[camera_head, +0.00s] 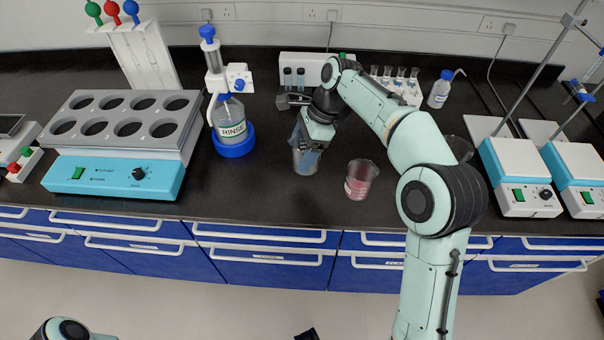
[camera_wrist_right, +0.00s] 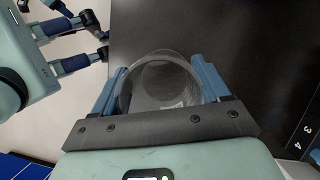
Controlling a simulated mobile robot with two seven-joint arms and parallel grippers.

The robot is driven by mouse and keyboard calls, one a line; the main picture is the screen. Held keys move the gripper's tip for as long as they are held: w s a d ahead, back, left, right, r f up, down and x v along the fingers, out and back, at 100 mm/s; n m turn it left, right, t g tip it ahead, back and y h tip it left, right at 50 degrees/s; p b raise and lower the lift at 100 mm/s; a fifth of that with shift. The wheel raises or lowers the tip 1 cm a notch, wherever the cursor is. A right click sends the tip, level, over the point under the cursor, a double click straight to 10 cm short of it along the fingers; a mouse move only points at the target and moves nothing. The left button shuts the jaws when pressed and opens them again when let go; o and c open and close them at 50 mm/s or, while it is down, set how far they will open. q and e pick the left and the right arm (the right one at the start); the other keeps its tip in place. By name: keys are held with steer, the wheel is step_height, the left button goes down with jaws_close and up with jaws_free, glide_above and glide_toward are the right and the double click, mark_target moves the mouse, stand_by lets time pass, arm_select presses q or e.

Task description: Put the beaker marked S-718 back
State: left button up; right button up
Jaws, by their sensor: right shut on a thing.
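My right gripper (camera_head: 318,136) is shut on a clear glass beaker (camera_head: 305,160) near the middle of the bench. The right wrist view shows the round beaker (camera_wrist_right: 162,85) between the two blue fingers, and it looks empty. I cannot tell whether its base touches the bench. A second beaker (camera_head: 360,180) with pink liquid stands upright just to the right. No marking is readable on either beaker, so I cannot tell which is S-718. Part of my own body shows at the upper left of the right wrist view; I cannot tell if it includes the left gripper.
A heating block (camera_head: 115,180) with empty round wells stands at the left. A tube rack (camera_head: 408,90) is behind, and stirrer plates (camera_head: 520,178) stand at the right. Bare bench lies in front.

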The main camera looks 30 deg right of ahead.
step_height(320, 180, down, 8)
steer(key=shift+b, duration=0.7)
steer(key=shift+r, duration=0.1)
steer(key=o, duration=1.2)
steer(key=p+v, duration=0.2)
steer(key=v, duration=1)
steer(key=shift+p, duration=0.4)
